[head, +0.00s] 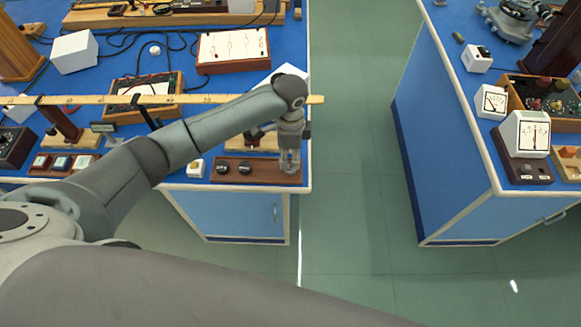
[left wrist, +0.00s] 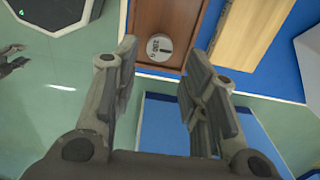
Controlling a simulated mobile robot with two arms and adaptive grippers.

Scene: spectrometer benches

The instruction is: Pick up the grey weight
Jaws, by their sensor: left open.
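The grey weight (left wrist: 160,47) is a small disc with dark markings on its light top. In the left wrist view it sits near the end of a brown wooden block. My left gripper (left wrist: 163,62) is open, with one finger on each side of the weight's place in the picture; I cannot tell how far above it they are. In the head view my left gripper (head: 289,164) points down over the right end of the same dark wooden block (head: 262,176), and the weight cannot be made out there.
Two black knob-like pieces (head: 233,167) stand on the block's left part. The blue bench's right edge is close by. Green floor (head: 345,150) separates it from another blue bench (head: 440,130).

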